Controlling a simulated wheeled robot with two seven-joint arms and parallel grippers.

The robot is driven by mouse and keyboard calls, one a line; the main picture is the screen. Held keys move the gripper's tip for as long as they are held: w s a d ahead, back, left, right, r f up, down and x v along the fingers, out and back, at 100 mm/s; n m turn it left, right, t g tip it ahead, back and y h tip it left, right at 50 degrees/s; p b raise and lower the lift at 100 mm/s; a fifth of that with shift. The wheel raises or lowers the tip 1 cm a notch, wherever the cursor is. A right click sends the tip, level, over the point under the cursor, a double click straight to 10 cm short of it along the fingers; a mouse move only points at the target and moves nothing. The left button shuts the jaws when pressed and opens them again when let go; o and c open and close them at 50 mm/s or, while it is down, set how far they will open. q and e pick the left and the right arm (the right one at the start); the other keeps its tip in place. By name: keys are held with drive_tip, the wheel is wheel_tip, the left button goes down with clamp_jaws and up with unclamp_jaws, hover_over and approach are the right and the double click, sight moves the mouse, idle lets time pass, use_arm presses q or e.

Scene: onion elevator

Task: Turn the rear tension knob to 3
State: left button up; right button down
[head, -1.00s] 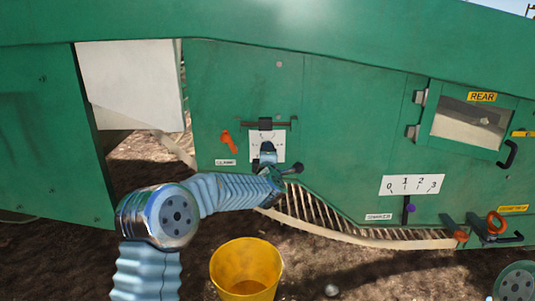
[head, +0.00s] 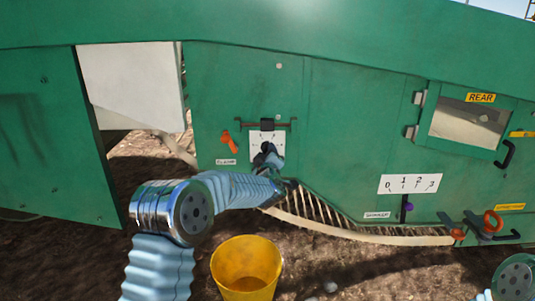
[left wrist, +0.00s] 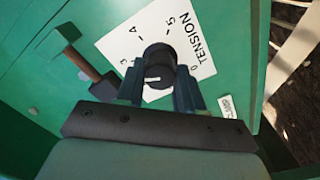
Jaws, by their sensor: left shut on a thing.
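The tension knob (left wrist: 158,58) is a black round knob with a white pointer mark, on a white dial plate (left wrist: 118,46) marked TENSION. In the left wrist view its mark points toward the left of the picture, close to the figure 3. My left gripper (left wrist: 158,92) is shut on the knob, one finger on each side. In the head view the left gripper (head: 268,157) covers most of the knob and part of the dial plate (head: 256,136). My right gripper is not in view.
An orange lever (head: 229,141) sits left of the dial. A yellow bucket (head: 246,285) stands on the ground below. A 0–3 scale (head: 409,184), a hatch labelled REAR (head: 468,126) and orange-handled levers (head: 491,222) lie to the right.

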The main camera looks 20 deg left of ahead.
use_arm(q)
drive_tip(key=shift+d+f, duration=0.1)
drive_tip(key=shift+f, duration=0.05)
idle(0.3)
drive_tip(key=o, duration=1)
drive_tip(key=shift+o, duration=0.2)
drive_tip(key=shift+s, duration=0.1)
drive_tip(key=v, duration=1.3)
drive_tip(key=shift+s+b, duration=0.3)
drive_tip(key=shift+b, duration=0.1)
